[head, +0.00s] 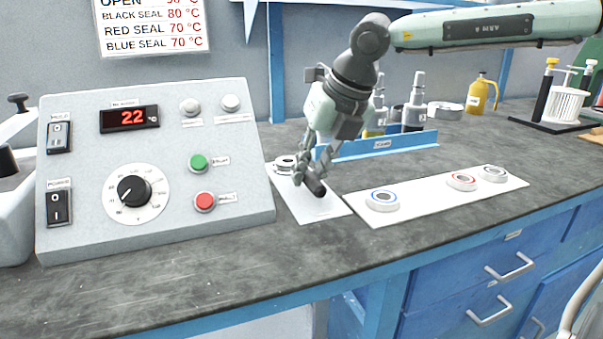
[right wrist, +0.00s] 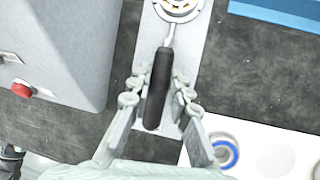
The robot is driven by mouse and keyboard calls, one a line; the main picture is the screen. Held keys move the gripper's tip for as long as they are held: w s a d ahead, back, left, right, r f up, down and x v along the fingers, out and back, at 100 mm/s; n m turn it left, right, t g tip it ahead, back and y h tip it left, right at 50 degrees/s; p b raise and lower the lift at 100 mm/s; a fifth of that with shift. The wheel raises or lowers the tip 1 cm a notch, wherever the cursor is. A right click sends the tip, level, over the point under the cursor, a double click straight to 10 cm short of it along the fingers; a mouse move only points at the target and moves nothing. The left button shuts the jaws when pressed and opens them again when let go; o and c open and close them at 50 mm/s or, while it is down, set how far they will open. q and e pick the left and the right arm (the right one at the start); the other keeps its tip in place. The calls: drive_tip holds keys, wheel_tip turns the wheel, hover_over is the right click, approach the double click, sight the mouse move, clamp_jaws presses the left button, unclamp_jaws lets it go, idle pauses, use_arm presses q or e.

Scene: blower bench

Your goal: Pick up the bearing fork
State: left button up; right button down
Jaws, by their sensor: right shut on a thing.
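The bearing fork has a black handle (right wrist: 157,100) and a thin metal shank (right wrist: 169,38). In the right wrist view it points up toward a round metal part on a white mat (right wrist: 204,35). My right gripper (right wrist: 160,92) has its fingers on both sides of the handle and is shut on it. In the head view the right gripper (head: 310,178) comes down over the mat, and the handle end (head: 316,187) sticks out between its fingers. The fork's working end is hidden there, and I cannot tell whether the fork touches the mat.
A grey control box (head: 155,170) stands close at the left. A white strip (head: 430,195) at the right bears one blue-ringed seal (head: 382,200) and two red or dark ones. A blue rail (head: 385,146) with bottles stands behind. The front bench is clear.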

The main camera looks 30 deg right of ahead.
drive_tip(key=shift+r, duration=0.2)
drive_tip(key=shift+r, duration=0.35)
wheel_tip(320, 180, up, 8)
drive_tip(key=shift+f+p, duration=0.15)
drive_tip(key=shift+p, duration=0.3)
use_arm(q)
drive_tip(key=s+a+f+g, duration=0.1)
drive_tip(key=f, duration=0.1)
drive_tip(key=s+a+f+g+y, duration=0.1)
drive_tip(key=a, duration=0.1)
drive_tip(key=shift+s+a+f, duration=0.1)
drive_tip(key=shift+a+f, duration=0.05)
drive_tip(key=shift+f, duration=0.2)
use_arm(e)
drive_tip(key=shift+r, duration=0.65)
